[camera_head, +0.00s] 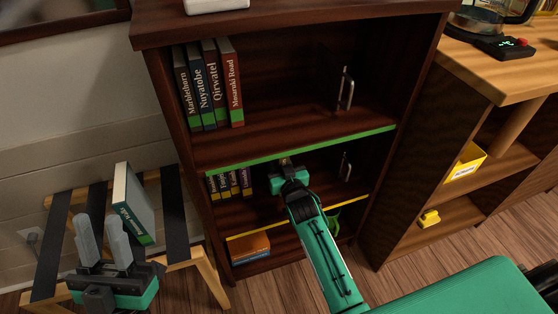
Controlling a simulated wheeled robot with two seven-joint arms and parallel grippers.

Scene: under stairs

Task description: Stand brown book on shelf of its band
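A bookcase (295,153) has a green-banded upper shelf and a yellow-banded lower shelf (330,208). Several upright books with green bands, including a red-brown one (234,82), stand on the upper shelf. Small yellow-banded books (229,183) stand on the lower one. An orange-brown box-like thing (250,248) lies in the bottom compartment; I cannot tell if it is the brown book.
The slatted rack (175,215) stands left of the bookcase. Metal bookends (346,88) stand at the right of both shelves, with free room left of them. A wooden cabinet (490,75) on the right holds a yellow box (466,163) and a small yellow thing (429,218).

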